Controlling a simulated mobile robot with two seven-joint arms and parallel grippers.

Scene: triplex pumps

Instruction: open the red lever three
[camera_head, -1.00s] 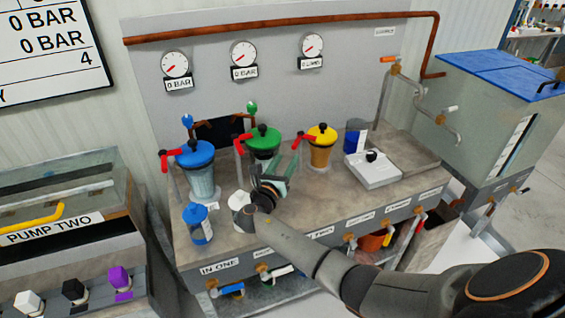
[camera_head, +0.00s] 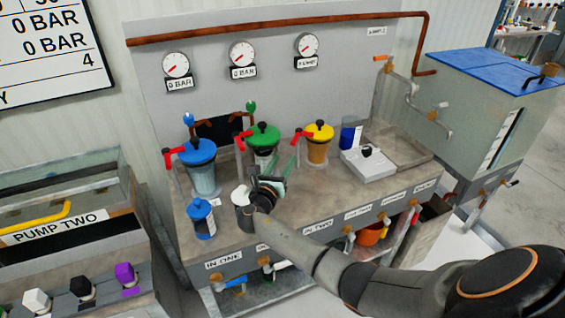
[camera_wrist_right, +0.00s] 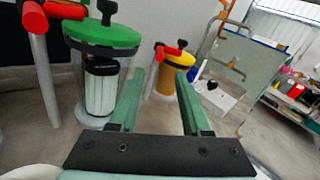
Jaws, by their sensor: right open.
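Three red levers stand on posts beside the filter canisters: one (camera_head: 168,158) by the blue-lidded canister, one (camera_head: 240,141) by the green-lidded one, and one (camera_head: 302,133) by the yellow-lidded one, taken as lever three. This third lever also shows in the right wrist view (camera_wrist_right: 168,49), past my fingers. My right gripper (camera_head: 291,157) has green fingers. It is open and empty over the bench, in front of the green and yellow canisters. In the wrist view its fingertips (camera_wrist_right: 160,75) point toward the yellow canister (camera_wrist_right: 177,74), with space between. My left gripper is not in view.
The green-lidded canister (camera_wrist_right: 100,75) stands close left of my right fingers. A blue-lidded canister (camera_head: 198,168) and a small blue bottle (camera_head: 202,219) stand further left. A white scale (camera_head: 368,165) lies to the right. Several gauges (camera_head: 242,54) hang behind.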

